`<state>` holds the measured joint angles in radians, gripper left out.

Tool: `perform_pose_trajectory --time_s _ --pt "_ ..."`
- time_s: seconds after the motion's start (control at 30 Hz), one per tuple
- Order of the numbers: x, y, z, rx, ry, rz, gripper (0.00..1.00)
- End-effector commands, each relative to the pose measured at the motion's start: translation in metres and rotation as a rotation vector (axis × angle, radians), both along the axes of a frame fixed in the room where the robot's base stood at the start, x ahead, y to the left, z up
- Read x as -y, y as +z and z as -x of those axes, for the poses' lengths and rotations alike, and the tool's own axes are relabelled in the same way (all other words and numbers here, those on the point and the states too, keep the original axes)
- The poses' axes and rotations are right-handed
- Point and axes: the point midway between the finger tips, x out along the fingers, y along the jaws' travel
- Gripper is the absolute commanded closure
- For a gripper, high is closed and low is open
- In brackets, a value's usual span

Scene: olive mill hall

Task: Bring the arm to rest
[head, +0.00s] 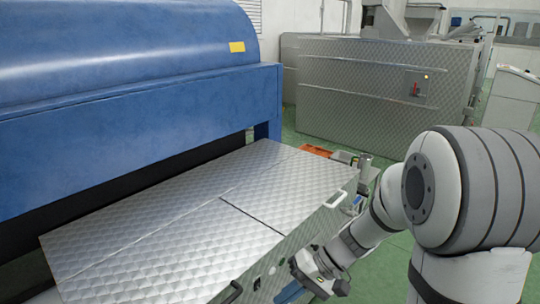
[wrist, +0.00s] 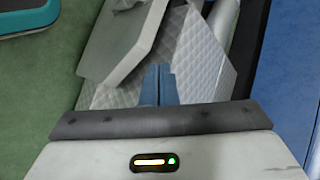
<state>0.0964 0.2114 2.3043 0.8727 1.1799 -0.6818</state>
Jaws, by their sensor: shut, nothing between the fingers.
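My arm (head: 450,195) reaches in from the right of the head view and bends down to the left. My gripper (head: 286,294) is low in the head view, beside the front face of the quilted metal bench. In the wrist view its two blue fingers (wrist: 158,82) are together, with nothing between them. Part of the gripper is cut off or hidden by its own body in the head view, so I cannot tell its exact gap to the bench front.
The quilted metal bench (head: 150,225) has a white handle (head: 335,199) and a dark handle (head: 233,292). A large blue machine (head: 130,110) stands behind it. An orange crate (head: 316,151) lies past its far end. A quilted steel cabinet (head: 350,95) stands at the back. Green floor (head: 385,270) shows below my arm.

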Motion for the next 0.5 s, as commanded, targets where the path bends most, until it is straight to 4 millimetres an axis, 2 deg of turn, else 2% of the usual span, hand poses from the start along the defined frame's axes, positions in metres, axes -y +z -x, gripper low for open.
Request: perform_pose_trajectory --time_s 0.03,0.3,0.5 --pt "0.006 0.029 0.012 0.02 0.018 0.067 1.0" --pt "0.054 0.11 0.059 0.156 0.03 0.457 1.0" --pt "0.091 0.164 0.077 0.309 -0.029 0.694 1.0"
